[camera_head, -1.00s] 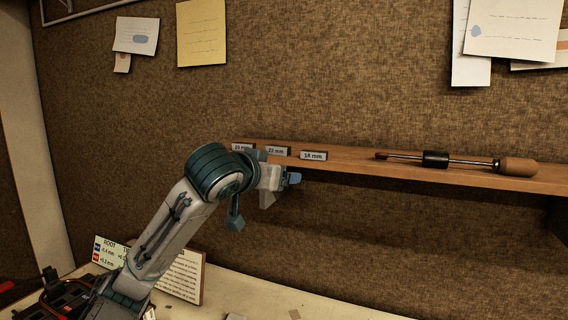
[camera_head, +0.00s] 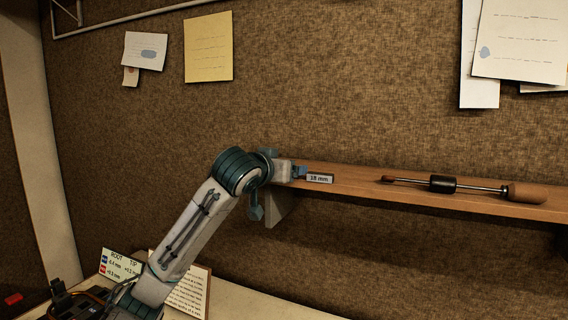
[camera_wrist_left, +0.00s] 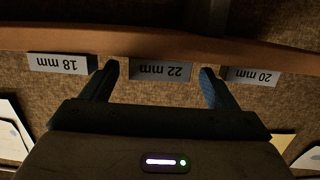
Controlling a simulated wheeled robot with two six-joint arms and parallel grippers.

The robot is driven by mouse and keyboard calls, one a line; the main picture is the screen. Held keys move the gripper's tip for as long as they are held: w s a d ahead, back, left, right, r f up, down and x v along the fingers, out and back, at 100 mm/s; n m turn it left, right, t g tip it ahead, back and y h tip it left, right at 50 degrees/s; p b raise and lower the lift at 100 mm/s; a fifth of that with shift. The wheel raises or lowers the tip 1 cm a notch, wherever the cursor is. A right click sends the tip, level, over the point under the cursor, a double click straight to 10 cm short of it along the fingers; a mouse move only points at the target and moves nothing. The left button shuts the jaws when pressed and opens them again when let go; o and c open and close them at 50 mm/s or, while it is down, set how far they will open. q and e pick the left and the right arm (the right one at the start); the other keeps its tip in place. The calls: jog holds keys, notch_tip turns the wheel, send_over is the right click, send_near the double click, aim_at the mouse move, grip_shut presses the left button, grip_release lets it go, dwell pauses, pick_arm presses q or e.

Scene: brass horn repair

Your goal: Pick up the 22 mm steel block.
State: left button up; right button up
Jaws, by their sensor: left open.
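The 22 mm block (camera_wrist_left: 160,72) shows in the left wrist view, upside down, as a grey face marked "22 mm" at the edge of the wooden shelf. It lies in the gap between my left gripper's two fingers, with space on both sides. My left gripper (camera_head: 300,171) is open and empty at the shelf's left end in the head view. There the gripper and arm hide the 22 mm block. I cannot tell how far the fingertips are from it. My right gripper is not in view.
The shelf (camera_head: 359,183) also bears a rod tool with a wooden handle (camera_head: 527,194). A bracket (camera_head: 281,207) supports the shelf. Paper cards stand below.

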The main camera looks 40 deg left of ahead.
pick_arm(q)
jog(key=shift+w+a+f, duration=0.15)
jog(key=shift+w+f, duration=0.05)
jog(key=shift+w, duration=0.5)
jog(key=c, duration=1.2)
jog(key=shift+o, duration=0.2)
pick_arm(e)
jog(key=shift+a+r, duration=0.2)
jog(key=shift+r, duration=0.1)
pick_arm(q)
jog(key=shift+r, duration=0.15)
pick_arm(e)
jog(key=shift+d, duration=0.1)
pick_arm(q)
jog(key=shift+r+b, duration=0.3)
jog(key=shift+r, duration=0.9)
jog(key=s+d+r+p, duration=0.2)
jog(key=s+d+p, duration=0.1)
jog(key=s+d, duration=0.6)
jog(key=d, duration=0.4)
jog(key=shift+r+p, duration=0.2)
jog(key=shift+p, duration=0.1)
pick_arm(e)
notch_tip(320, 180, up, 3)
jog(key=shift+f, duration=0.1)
